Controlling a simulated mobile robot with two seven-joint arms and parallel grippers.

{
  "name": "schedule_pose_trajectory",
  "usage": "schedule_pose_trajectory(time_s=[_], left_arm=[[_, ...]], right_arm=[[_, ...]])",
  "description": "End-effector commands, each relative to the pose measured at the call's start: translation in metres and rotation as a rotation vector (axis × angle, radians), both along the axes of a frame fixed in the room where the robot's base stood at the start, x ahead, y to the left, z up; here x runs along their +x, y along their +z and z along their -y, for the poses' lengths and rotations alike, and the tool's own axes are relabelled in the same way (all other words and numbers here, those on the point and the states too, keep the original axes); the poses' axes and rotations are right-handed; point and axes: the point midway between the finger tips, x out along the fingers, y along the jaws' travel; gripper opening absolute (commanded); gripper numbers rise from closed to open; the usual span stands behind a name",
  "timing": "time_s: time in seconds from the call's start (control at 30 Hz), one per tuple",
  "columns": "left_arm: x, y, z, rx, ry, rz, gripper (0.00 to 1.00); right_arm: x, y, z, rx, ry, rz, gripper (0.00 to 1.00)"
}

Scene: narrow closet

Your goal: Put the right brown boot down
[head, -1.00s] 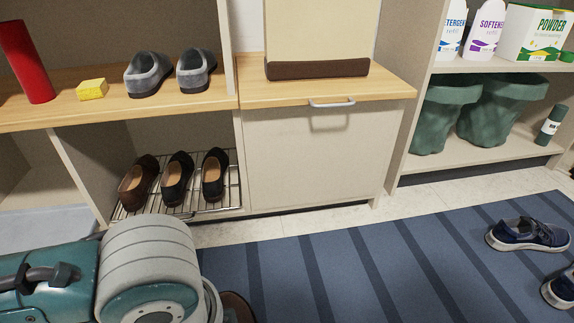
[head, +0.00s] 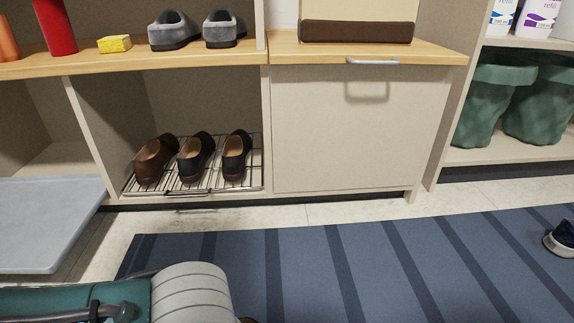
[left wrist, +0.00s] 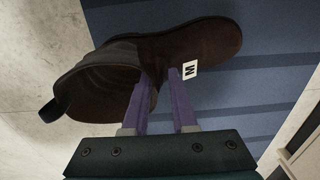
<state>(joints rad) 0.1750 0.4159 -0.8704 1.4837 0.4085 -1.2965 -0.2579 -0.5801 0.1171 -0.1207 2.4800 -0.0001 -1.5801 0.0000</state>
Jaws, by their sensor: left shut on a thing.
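The brown boot (left wrist: 205,45) fills the upper part of the left wrist view. It is dark brown, with its toe to the upper right, its open top to the left and a white tag with a dark letter on its side. My left gripper (left wrist: 161,78) is shut on the boot, its purple fingers at the ankle. Behind the boot are the blue striped mat and pale floor; I cannot tell whether it touches either. In the head view my left arm covers the lower left, and only a sliver of brown shows beside it. My right gripper is not in view.
A wire rack (head: 210,188) in the low cubby holds a brown shoe (head: 153,160) and two dark shoes. A grey tray (head: 45,230) lies at the left. The blue striped mat (head: 350,265) is largely clear, with a navy shoe (head: 562,240) at the right edge.

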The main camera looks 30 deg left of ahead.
Motion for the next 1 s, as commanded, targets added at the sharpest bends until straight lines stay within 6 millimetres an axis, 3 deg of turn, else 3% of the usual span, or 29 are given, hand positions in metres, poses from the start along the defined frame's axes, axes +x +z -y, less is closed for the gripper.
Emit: schedule_pose_trajectory(time_s=[0.07,0.4,0.43,0.7,1.0], left_arm=[[0.0009,-0.0143,0.0005,-0.001,0.0,0.002,0.0],[0.0009,-0.0131,0.0006,-0.001,0.0,0.002,0.0],[0.0003,-0.014,0.0004,-0.001,0.0,0.001,0.27],[0.0004,-0.0133,0.0003,-0.001,0.0,0.001,0.56],[0.0003,-0.008,0.0002,-0.001,0.0,0.001,0.56]], right_arm=[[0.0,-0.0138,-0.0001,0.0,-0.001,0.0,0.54],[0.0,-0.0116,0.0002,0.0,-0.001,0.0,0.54],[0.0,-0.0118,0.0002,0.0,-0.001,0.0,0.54],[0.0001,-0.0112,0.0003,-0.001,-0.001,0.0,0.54],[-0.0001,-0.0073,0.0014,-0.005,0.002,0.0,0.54]])
